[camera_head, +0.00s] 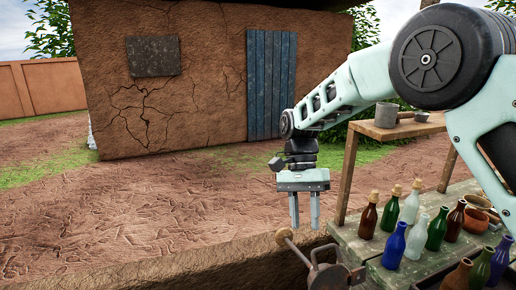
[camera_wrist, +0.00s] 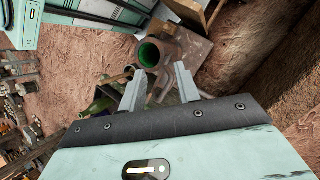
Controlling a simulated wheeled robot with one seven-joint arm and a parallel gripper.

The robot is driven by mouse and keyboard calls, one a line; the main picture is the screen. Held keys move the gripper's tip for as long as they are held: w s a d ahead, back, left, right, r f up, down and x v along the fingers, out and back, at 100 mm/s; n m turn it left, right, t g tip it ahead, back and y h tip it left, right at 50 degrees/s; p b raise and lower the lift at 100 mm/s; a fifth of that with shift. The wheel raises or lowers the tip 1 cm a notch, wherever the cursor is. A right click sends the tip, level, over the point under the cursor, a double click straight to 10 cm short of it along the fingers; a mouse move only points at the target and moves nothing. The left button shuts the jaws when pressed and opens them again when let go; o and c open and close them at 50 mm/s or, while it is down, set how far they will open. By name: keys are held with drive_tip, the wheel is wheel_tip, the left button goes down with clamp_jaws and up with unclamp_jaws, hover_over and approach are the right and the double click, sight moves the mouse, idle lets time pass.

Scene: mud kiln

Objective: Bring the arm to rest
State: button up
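My gripper (camera_head: 304,208) hangs from my arm with its fingers pointing down, left of the bottle table in the head view. The two fingers are apart with nothing between them. In the wrist view, the open fingers (camera_wrist: 160,92) show with a gap between them. Beyond them is a brown round opening with a green inside (camera_wrist: 150,54); I cannot tell exactly what it is. My arm reaches in from the right side of the head view.
A green wooden table (camera_head: 350,238) at right bears several bottles (camera_head: 393,243) and bowls (camera_head: 476,219). A raised wooden shelf (camera_head: 385,131) stands behind them. A metal device with a crank (camera_head: 327,277) is below my gripper. Open dirt ground (camera_head: 130,215) lies left, before a mud wall (camera_head: 205,90).

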drive_tip(key=s+a+r+n+t+y, duration=0.1)
drive_tip(key=s+r+n+t, duration=0.2)
drive_tip(key=s+n, duration=0.85)
drive_tip(key=s+d+f+n+t, duration=0.1)
drive_tip(key=s+d, duration=0.1)
drive_tip(key=s, duration=0.5)
drive_tip(key=s+d+f+n+t+b, duration=0.1)
drive_tip(key=s+d+f+n, duration=0.1)
drive_tip(key=s, duration=0.6)
drive_tip(key=shift+s+t, duration=0.25)
drive_tip(key=shift+t, duration=0.15)
